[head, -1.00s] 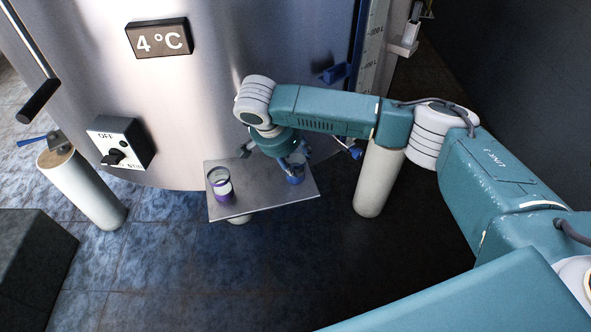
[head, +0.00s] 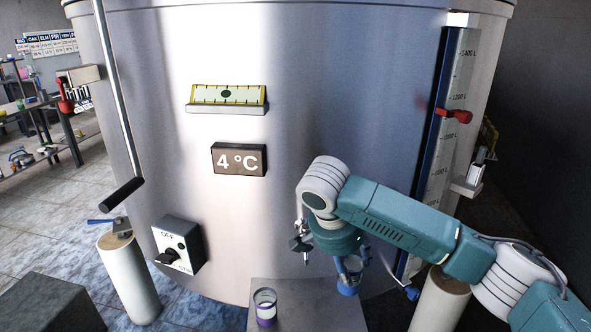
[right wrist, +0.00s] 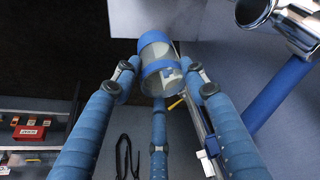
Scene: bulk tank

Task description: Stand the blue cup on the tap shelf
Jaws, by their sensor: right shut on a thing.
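The blue cup (head: 348,283), clear with blue bands, is in my right gripper (head: 350,262), whose fingers are shut on it. In the right wrist view the cup (right wrist: 160,65) sits between the blue fingertips (right wrist: 163,74). In the head view it is close to the right part of the grey metal shelf (head: 320,300) in front of the tank; I cannot tell whether it touches. A small metal tap (head: 302,243) is on the tank above the shelf, left of my gripper. My left gripper is out of view.
A clear cup with a purple band (head: 265,308) stands on the shelf's left part. The steel tank (head: 300,110) rises behind. A switch box (head: 178,244) and pale posts (head: 130,280) flank the shelf. A level gauge (head: 445,130) runs up the tank's right.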

